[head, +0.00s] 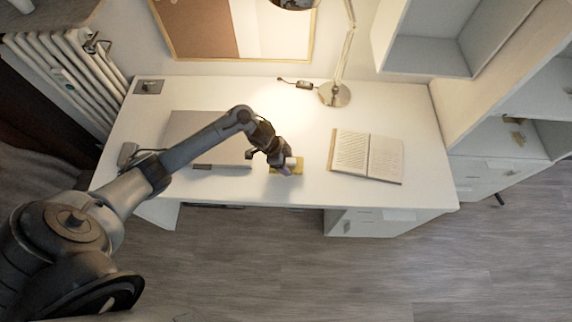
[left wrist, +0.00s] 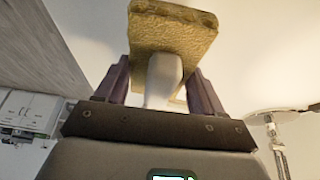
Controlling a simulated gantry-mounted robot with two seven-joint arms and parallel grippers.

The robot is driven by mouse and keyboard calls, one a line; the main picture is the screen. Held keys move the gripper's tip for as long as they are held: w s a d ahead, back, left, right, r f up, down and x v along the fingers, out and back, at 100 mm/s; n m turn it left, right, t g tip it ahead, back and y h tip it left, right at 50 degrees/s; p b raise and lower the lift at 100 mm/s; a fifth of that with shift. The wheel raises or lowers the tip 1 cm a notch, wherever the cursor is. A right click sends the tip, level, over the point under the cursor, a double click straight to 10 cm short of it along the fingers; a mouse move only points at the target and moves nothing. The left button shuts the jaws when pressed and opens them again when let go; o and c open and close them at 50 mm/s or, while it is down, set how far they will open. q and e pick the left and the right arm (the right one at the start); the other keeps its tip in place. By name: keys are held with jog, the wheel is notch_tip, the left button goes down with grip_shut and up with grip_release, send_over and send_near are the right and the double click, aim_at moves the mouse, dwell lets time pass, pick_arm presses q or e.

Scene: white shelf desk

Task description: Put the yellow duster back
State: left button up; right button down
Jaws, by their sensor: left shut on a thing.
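The yellow duster has a yellow pad and a pale handle. It shows in the head view (head: 298,165) over the front middle of the white desk (head: 310,198). In the left wrist view the yellow duster (left wrist: 172,32) fills the top middle, with its pad beyond the fingertips. My left gripper (head: 284,166) is shut on the pale handle, which sits between its two fingers in the left wrist view (left wrist: 163,88). I cannot tell whether the pad touches the desk. My right gripper is not in view.
A closed grey laptop (head: 190,128) lies left of the gripper. An open book (head: 366,156) lies to the right. A desk lamp's base (head: 334,95) stands at the back. White shelves (head: 500,140) stand at the right. Bare desk lies between duster and book.

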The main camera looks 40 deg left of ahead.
pick_arm(q)
notch_tip(320, 180, down, 2)
jog(key=shift+f, duration=0.1)
jog(key=o, duration=1)
